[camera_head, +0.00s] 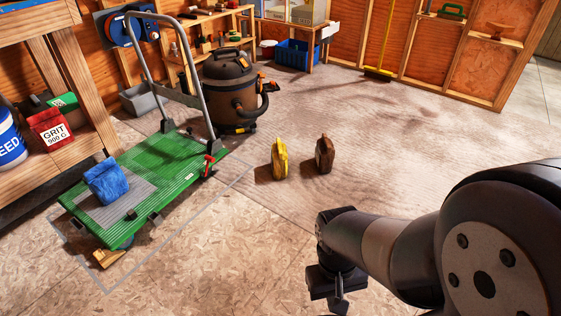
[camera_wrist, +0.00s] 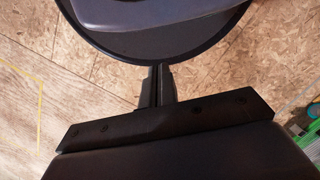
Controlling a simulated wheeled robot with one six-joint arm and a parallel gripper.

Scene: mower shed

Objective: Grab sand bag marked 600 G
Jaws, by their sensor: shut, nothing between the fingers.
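No bag in view shows a readable 600 G mark. A yellow bag (camera_head: 280,158) and a dark brown bag (camera_head: 324,155) stand upright on the floor, side by side and apart; their faces are turned so that no print can be read. A blue bag (camera_head: 107,183) lies on the green cart, with no legible label. A red bag (camera_head: 50,131) on the left shelf reads GRIT and seems to say 900 G. My gripper (camera_head: 339,302) points down over the floor, nearer than the standing bags and apart from them. In the wrist view its fingers (camera_wrist: 161,88) are together and empty.
The green flatbed cart (camera_head: 165,160) with a grey handle stands left, a wooden wedge (camera_head: 107,258) by its front corner. A shop vacuum (camera_head: 228,90) stands behind it. A workbench shelf (camera_head: 85,160) is far left. The floor around the standing bags is clear.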

